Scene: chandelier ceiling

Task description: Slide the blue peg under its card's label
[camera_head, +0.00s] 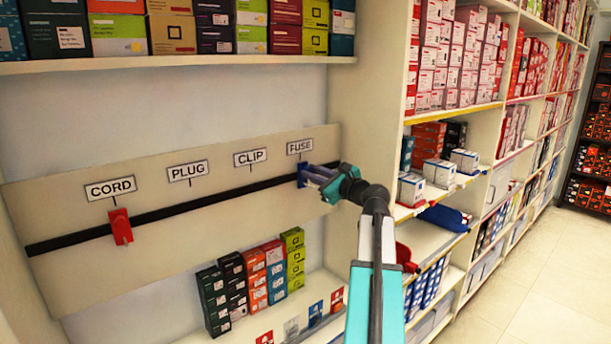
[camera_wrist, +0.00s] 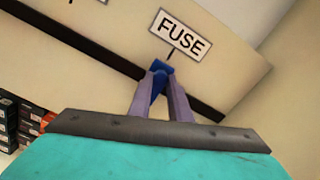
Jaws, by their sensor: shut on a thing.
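The blue peg (camera_head: 301,178) sits on the black rail (camera_head: 200,206) just below the FUSE label (camera_head: 299,147). My gripper (camera_head: 308,174) is shut on it, coming from the right. In the wrist view the two fingers (camera_wrist: 161,88) pinch the blue peg (camera_wrist: 159,70), with the FUSE label (camera_wrist: 181,35) just above. Other labels, left to right, are CORD (camera_head: 111,188), PLUG (camera_head: 187,171) and CLIP (camera_head: 250,158). Small cards stand on the lower shelf, including a blue one (camera_head: 315,314); their print is too small to read.
A red peg (camera_head: 120,227) sits on the rail below CORD. The rail between the red and blue pegs is clear. Stacked boxes (camera_head: 254,272) stand on the shelf below the board (camera_head: 150,245). More boxes line the shelf above and the shelving at right.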

